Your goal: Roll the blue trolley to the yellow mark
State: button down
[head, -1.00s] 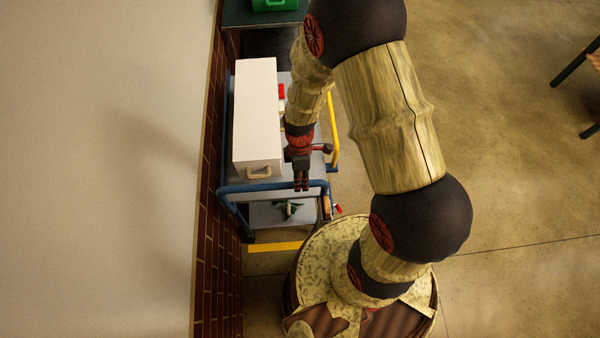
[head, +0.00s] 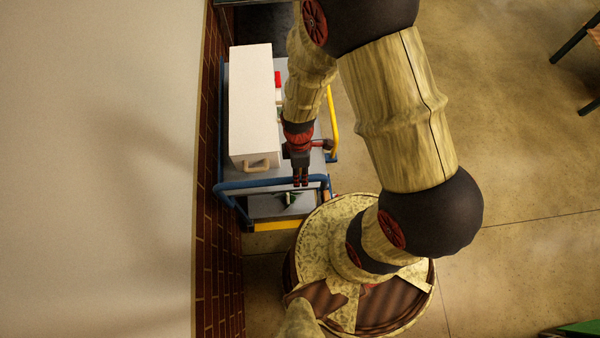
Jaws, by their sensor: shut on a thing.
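The blue trolley (head: 225,130) stands along the brick wall, its blue push handle (head: 250,183) at its near end. A large white box with a tan handle rides on its grey top. My gripper (head: 300,182) points down at the right part of the handle bar and is shut on it; the fingertips are small in the picture. The yellow mark (head: 275,226) is a strip on the floor, just below the trolley's near end in the picture. Its right end is hidden by my base, and the trolley's wheels are hidden.
The brick wall (head: 208,240) runs close along the trolley's left side. A yellow rail (head: 334,120) stands at its right side. A table leg shows at the upper right, and a green edge (head: 575,330) at the lower right.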

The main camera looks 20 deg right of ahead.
jog(key=c, duration=1.7)
grip_release()
jog(key=shift+s, duration=0.25)
jog(key=shift+o, duration=0.2)
jog(key=shift+w+r, duration=0.2)
jog(key=shift+r, duration=0.05)
notch_tip(320, 180, up, 11)
jog(key=w, duration=0.2)
jog(key=shift+d, duration=0.3)
jog(key=shift+r, duration=0.1)
jog(key=s+d+r+m+t+b, duration=0.3)
jog(key=r+m+t+b, duration=0.4)
jog(key=m+b, duration=0.7)
notch_tip(320, 180, up, 3)
jog(key=b, duration=0.4)
jog(key=shift+s+d+f+t+h, duration=0.2)
jog(key=shift+s+t+h, duration=0.1)
jog(key=shift+s+h, duration=0.1)
